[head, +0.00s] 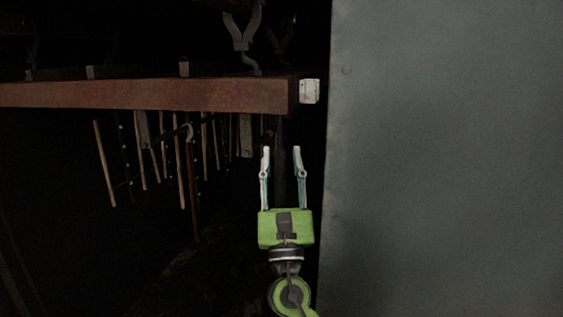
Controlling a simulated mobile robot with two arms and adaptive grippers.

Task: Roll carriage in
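A rusty red-brown beam (150,95) runs across the left and ends near the middle of the head view. Dark brackets stand on top of it, one with a forked grey hook (242,40). Below the beam hang several pale sticks (104,162) and dark strips; I cannot tell which part is the carriage. My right gripper (282,150), green with pale fingers, points up below the beam's right end. Its fingers are apart, with a dark upright strip seen between or behind them; contact is not clear. My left gripper is not in view.
A small white block (309,91) sits at the beam's right end. A large grey panel (445,160) fills the right side, close to my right gripper. The lower left is very dark, so free room there is hard to judge.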

